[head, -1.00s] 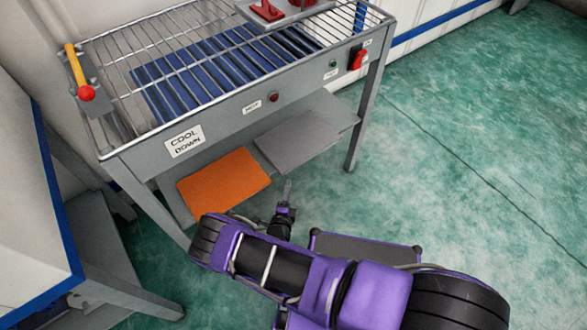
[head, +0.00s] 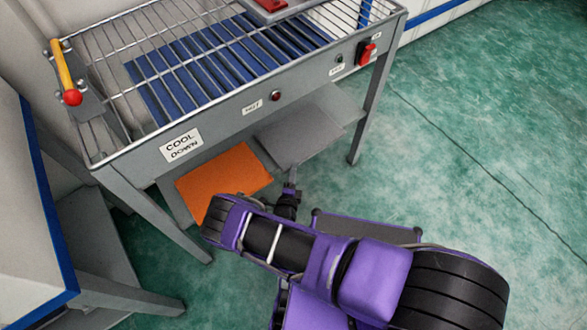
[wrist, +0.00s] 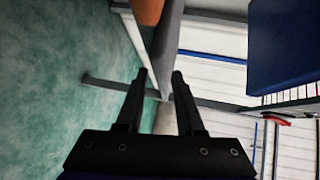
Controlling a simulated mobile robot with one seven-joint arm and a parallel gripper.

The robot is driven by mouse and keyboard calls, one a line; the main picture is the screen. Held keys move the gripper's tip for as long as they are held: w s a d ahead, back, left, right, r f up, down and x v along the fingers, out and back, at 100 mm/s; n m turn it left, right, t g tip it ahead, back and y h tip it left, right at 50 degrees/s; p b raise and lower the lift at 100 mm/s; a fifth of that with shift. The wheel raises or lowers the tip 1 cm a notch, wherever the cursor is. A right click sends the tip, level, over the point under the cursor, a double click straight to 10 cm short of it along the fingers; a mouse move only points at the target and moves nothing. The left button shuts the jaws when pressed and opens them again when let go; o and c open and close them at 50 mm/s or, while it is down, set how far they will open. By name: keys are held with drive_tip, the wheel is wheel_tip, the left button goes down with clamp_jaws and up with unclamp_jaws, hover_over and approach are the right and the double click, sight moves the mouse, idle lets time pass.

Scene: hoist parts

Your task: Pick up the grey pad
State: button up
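The grey pad (head: 293,140) lies flat on the lower shelf of the metal rack in the head view, to the right of an orange pad (head: 223,178). My gripper (head: 292,177) is at the front edge of the grey pad. In the wrist view my gripper (wrist: 160,73) is open, its two black fingers apart. A grey slab, seemingly the grey pad (wrist: 166,45), shows edge-on between and beyond the fingertips. I cannot tell whether either finger touches it.
The rack's lower shelf (head: 336,114) has bare room to the right of the grey pad. A rack leg (head: 369,115) stands at the right. A blue-edged bench (head: 35,220) is at the left. The green floor at right is clear.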

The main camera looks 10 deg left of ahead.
clamp_jaws()
idle(0.5)
wheel_tip(320, 180, up, 3)
drive_tip(key=shift+f+p, duration=0.2)
drive_tip(key=shift+p, duration=0.7)
